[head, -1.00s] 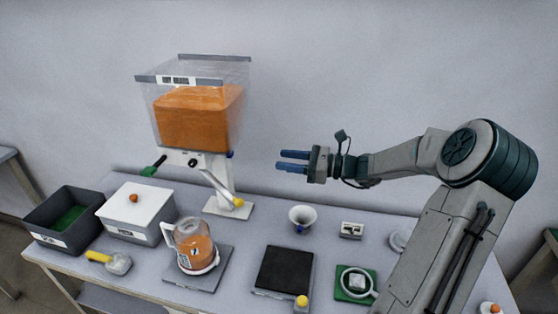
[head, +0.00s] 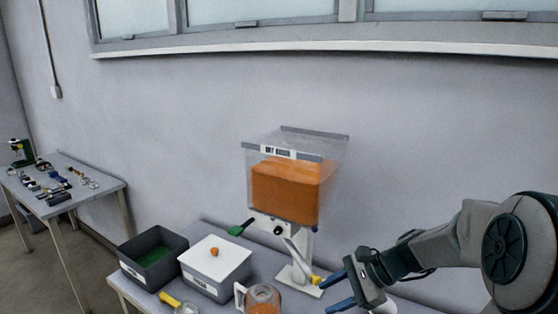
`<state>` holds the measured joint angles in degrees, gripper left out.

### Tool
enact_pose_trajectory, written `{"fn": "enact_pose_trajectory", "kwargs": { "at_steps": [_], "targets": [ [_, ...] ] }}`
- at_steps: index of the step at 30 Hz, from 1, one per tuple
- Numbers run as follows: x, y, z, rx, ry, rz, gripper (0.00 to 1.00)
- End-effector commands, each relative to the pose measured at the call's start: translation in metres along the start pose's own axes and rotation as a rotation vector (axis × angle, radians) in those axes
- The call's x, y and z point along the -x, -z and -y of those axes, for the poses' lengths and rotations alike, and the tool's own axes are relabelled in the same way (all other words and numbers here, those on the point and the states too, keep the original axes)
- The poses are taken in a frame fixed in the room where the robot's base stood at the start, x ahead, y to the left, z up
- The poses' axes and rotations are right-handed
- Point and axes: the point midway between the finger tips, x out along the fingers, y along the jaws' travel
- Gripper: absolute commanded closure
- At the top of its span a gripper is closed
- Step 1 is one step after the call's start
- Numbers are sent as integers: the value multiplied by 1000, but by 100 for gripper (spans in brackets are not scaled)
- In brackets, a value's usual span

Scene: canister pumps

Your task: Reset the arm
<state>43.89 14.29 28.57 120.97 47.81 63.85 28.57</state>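My gripper (head: 343,291) is in the lower right of the head view, to the right of the dispenser's foot. Its two blue fingers are spread apart, with nothing seen between them. My arm reaches in from the right edge. The dispenser (head: 290,187), a clear hopper with orange contents on a white stand, stands at the back of the table. A clear jug with orange contents (head: 262,300) is partly cut off by the bottom edge.
A dark grey bin with a green inside (head: 151,262) and a grey box with a white lid (head: 217,262) stand left of the dispenser. A yellow-handled scoop (head: 172,301) lies in front. A side table (head: 112,186) with small items stands far left. The wall is behind.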

Motion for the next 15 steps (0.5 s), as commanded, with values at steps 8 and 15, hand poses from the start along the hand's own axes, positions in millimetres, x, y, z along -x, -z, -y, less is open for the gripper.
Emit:
{"fn": "enact_pose_trajectory", "kwargs": {
  "at_steps": [8,15],
  "targets": [
    [1,-36,-66,458,-283,-295,56],
    [27,-58,-112,860,-475,-489,56]
  ]
}}
